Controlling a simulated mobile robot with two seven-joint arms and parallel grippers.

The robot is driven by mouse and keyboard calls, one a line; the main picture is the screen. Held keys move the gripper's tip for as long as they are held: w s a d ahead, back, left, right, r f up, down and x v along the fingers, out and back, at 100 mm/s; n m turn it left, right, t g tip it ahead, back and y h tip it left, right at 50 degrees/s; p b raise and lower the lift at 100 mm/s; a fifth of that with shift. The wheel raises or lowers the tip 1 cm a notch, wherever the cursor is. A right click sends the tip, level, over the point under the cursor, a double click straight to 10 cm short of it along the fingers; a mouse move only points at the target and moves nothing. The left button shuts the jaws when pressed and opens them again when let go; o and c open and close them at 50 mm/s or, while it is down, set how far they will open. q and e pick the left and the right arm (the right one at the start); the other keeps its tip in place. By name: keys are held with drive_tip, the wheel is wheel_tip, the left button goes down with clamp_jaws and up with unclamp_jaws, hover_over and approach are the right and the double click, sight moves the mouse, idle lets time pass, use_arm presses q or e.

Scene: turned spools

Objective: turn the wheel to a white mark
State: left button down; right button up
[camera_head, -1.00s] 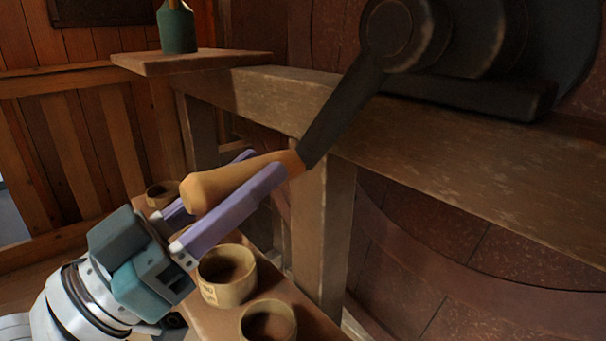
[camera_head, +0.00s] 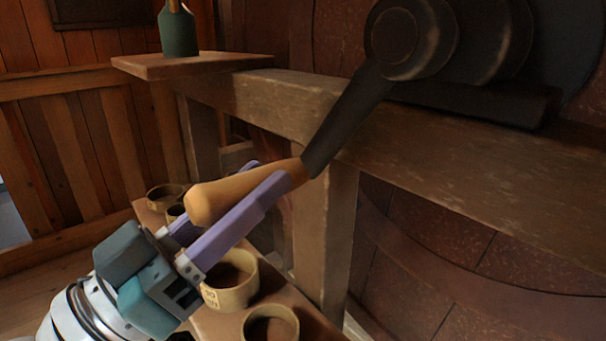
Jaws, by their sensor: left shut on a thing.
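The wheel's dark hub (camera_head: 405,38) is at the top right, with a dark crank arm (camera_head: 345,118) slanting down and left from it. A tan wooden handle (camera_head: 225,195) sits at the crank arm's end. My left gripper (camera_head: 272,173) has its purple fingers on either side of this handle and is shut on it; the far finger is mostly hidden behind the handle. I see no white mark in this view. My right gripper is not in view.
A thick wooden beam (camera_head: 460,170) runs below the hub, on a post (camera_head: 325,240). Several tan cups (camera_head: 230,292) stand on a low plank below my gripper. A green bottle (camera_head: 178,32) stands on a small shelf (camera_head: 135,66) at the upper left.

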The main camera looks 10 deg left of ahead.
use_arm(q)
drive_tip(key=shift+s+d+f+n, duration=0.4)
drive_tip(key=shift+s+d+f, duration=0.1)
drive_tip(key=shift+d+f, duration=0.1)
drive_tip(key=c, duration=0.8)
unclamp_jaws()
drive_tip(key=shift+s+d, duration=0.1)
drive_tip(key=shift+d, duration=0.05)
drive_tip(key=shift+o, duration=1.4)
drive_tip(key=shift+r, duration=0.1)
drive_tip(key=v, duration=1)
drive_tip(key=shift+b, duration=0.3)
